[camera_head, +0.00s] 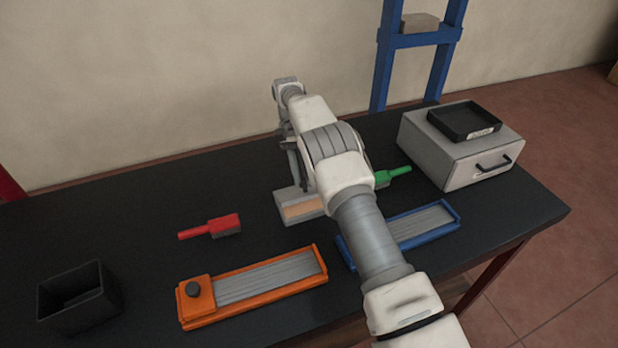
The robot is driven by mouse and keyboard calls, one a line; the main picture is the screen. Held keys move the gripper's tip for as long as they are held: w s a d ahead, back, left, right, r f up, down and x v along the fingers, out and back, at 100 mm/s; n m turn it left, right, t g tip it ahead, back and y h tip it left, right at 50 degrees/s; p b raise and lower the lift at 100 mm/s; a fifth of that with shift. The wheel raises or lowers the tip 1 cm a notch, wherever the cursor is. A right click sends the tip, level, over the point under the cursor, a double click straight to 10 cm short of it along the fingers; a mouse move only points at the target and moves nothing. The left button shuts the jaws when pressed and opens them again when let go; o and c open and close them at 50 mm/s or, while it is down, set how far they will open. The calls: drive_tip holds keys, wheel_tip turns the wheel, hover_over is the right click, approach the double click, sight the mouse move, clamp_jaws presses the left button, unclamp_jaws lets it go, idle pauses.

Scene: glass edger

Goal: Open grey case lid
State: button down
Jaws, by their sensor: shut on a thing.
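The small grey case (284,214) stands on the dark table in the middle, partly hidden behind my arm. Its tan inside shows, and its grey lid (293,160) appears raised, tilted up at the back of the case. My gripper (284,134) is above the back of the case, at the upper edge of the lid, and is shut on the lid. The fingertips are small and partly covered by my arm, so the exact contact is hard to see.
An orange-framed unit (254,284) and a blue-framed one (428,224) lie in front. A red brush (224,226) is left, a green brush (393,176) right. A black bin (78,298) stands front left. A grey drawer box (462,148) bears a black tray (464,121).

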drive_tip(key=shift+w+a+r+g, duration=0.1)
drive_tip(key=shift+w+r+g, duration=0.05)
drive_tip(key=shift+w+g, duration=0.2)
idle(0.4)
drive_tip(key=c, duration=0.6)
unclamp_jaws()
drive_tip(key=shift+s, duration=0.1)
wheel_tip(320, 180, up, 4)
drive_tip(key=shift+r, duration=0.2)
drive_tip(key=shift+d+b, duration=0.35)
drive_tip(key=shift+b, duration=0.3)
drive_tip(key=shift+s+d+r+b, duration=0.2)
drive_tip(key=shift+d+b, duration=0.25)
drive_tip(key=shift+b, duration=0.05)
drive_tip(key=shift+s+d+r+b, duration=0.15)
drive_tip(key=shift+d+r+b, duration=0.05)
drive_tip(key=shift+d+b, duration=0.3)
drive_tip(key=s+d+r+b, duration=0.1)
drive_tip(key=s+d+r, duration=0.1)
drive_tip(key=d+r, duration=0.3)
drive_tip(key=d, duration=0.3)
drive_tip(key=shift+s+d+r+b, duration=0.15)
drive_tip(key=shift+d+r+b, duration=0.15)
drive_tip(key=shift+d+r, duration=0.1)
